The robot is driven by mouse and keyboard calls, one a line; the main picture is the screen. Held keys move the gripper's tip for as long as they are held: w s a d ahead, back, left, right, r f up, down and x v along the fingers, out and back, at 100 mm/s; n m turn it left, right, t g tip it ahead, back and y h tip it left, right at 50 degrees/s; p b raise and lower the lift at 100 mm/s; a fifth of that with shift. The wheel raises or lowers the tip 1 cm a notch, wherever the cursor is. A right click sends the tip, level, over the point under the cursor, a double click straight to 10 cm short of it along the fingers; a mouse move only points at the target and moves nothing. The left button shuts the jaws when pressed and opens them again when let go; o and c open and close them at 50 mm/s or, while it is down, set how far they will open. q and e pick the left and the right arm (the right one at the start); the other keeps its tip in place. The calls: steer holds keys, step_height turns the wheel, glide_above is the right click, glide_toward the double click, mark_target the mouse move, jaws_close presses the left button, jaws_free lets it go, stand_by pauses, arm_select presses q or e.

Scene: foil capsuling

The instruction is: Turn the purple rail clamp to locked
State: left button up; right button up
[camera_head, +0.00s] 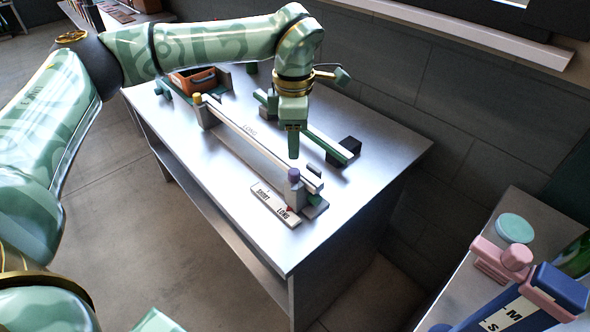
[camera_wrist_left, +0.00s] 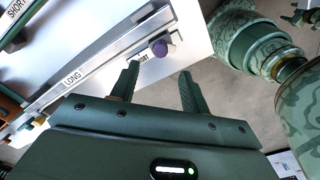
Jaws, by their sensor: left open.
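The purple rail clamp knob (camera_head: 294,174) sits on top of a grey block at the near end of a pale rail (camera_head: 255,135). In the left wrist view the purple knob (camera_wrist_left: 160,48) lies just beyond the fingertips, in line with the gap between them. My left gripper (camera_head: 293,150) points down right above the knob in the head view. Its fingers (camera_wrist_left: 160,68) are open and hold nothing. A plate marked SHORT and LONG (camera_head: 276,206) lies beside the clamp. Whether the clamp is locked cannot be told.
A second green-edged rail (camera_head: 325,142) with a black block (camera_head: 344,151) runs behind. An orange crate (camera_head: 195,80) stands at the far end of the metal table (camera_head: 375,150). Another table at right holds pink and blue parts (camera_head: 502,258). The metal table's front right is clear.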

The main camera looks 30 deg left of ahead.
mark_target(294, 171)
arm_select(q)
step_height(294, 171, down, 9)
steer(key=shift+r+b, duration=0.15)
steer(key=shift+b, duration=0.65)
steer(key=c, duration=1)
